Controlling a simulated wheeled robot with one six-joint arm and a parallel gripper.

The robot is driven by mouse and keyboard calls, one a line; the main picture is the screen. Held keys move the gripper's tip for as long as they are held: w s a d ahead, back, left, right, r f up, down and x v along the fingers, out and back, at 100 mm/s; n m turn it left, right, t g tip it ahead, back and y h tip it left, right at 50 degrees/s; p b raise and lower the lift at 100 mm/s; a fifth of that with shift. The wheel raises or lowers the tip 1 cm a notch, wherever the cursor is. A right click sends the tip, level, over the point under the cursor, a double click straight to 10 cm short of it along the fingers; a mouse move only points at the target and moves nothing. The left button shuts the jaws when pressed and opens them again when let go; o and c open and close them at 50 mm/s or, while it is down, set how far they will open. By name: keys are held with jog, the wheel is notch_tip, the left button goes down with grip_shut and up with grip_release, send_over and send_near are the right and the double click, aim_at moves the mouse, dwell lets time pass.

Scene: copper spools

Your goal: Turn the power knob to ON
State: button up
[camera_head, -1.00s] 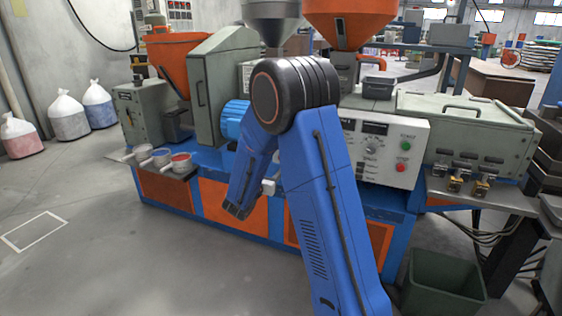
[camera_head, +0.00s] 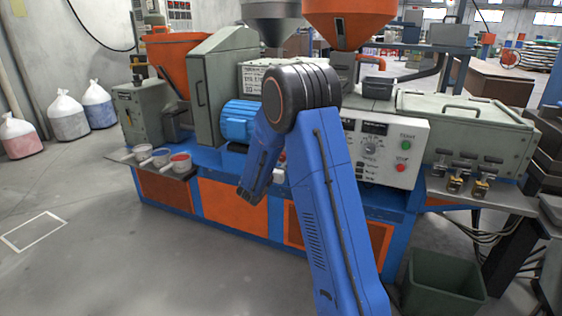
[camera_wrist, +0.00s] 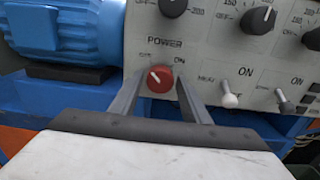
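The red power knob (camera_wrist: 160,80) shows in the wrist view on the white control panel (camera_wrist: 220,65), below the word POWER. Its white mark slants to the upper left, toward the left-hand label, which is too blurred to read surely; ON is printed at its upper right. My gripper (camera_wrist: 160,78) is open, with one grey finger on each side of the knob in the picture. Nothing is held. I cannot tell how deep the fingertips reach or whether they touch the knob.
Two toggle switches (camera_wrist: 229,95) and several black dials (camera_wrist: 258,20) sit to the right of the knob. A blue motor (camera_wrist: 60,35) stands close on the left. In the head view, green START (camera_head: 406,145) and red STOP (camera_head: 401,168) buttons are on the panel.

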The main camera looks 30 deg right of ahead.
jog(key=c, duration=0.7)
jog(key=shift+m, duration=0.3)
jog(key=m, duration=1.2)
jog(key=shift+m, duration=0.3)
jog(key=m, duration=0.4)
jog(key=shift+m, duration=0.3)
